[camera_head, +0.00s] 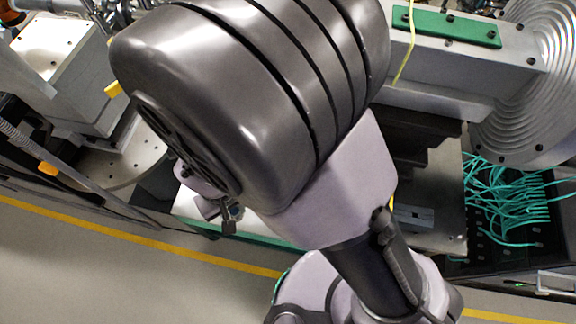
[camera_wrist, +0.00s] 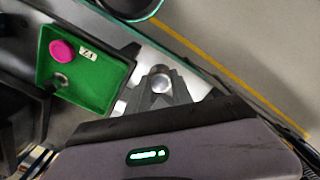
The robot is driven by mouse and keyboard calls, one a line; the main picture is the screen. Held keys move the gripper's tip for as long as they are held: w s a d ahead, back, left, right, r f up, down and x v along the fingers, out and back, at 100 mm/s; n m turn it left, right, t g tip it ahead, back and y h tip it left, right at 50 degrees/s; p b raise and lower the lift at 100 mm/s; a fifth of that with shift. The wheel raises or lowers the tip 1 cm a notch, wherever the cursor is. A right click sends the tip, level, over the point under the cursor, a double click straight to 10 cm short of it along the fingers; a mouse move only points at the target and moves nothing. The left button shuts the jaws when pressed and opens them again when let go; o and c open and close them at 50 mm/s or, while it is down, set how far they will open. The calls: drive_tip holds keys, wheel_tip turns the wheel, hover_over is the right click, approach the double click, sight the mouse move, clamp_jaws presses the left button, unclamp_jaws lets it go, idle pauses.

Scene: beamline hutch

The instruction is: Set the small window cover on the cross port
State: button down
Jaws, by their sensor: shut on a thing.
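My gripper (camera_wrist: 160,80) is shut on a small round silvery piece (camera_wrist: 161,84), which looks like the small window cover. The piece sits between the fingertips, above a pale bench surface. In the head view my gripper (camera_head: 228,219) shows small below my large dark arm link, and the held piece cannot be made out there. I cannot pick out the cross port in either view; my arm covers the middle of the head view.
A green tray (camera_wrist: 97,89) lies left of my gripper in the wrist view, holding a pink round cap (camera_wrist: 62,51), a grey round part (camera_wrist: 61,81) and a white label. Machinery with teal cables (camera_head: 500,195) stands right. The floor with a yellow line (camera_head: 130,237) is clear.

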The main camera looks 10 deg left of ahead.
drive_tip(key=w+d, duration=0.3)
drive_tip(key=w+d+f+b, duration=0.1)
drive_tip(key=w+d, duration=0.2)
drive_tip(key=w, duration=0.1)
drive_tip(key=w+d, duration=0.3)
drive_tip(key=w, duration=0.1)
drive_tip(key=shift+w+f+b, duration=0.2)
drive_tip(key=shift+b, duration=0.2)
drive_tip(key=f, duration=0.1)
drive_tip(key=f+b, duration=0.1)
drive_tip(key=w+d+f+b, duration=0.1)
drive_tip(key=shift+w+d+f, duration=0.1)
drive_tip(key=shift+f, duration=0.15)
drive_tip(key=c, duration=1.1)
unclamp_jaws()
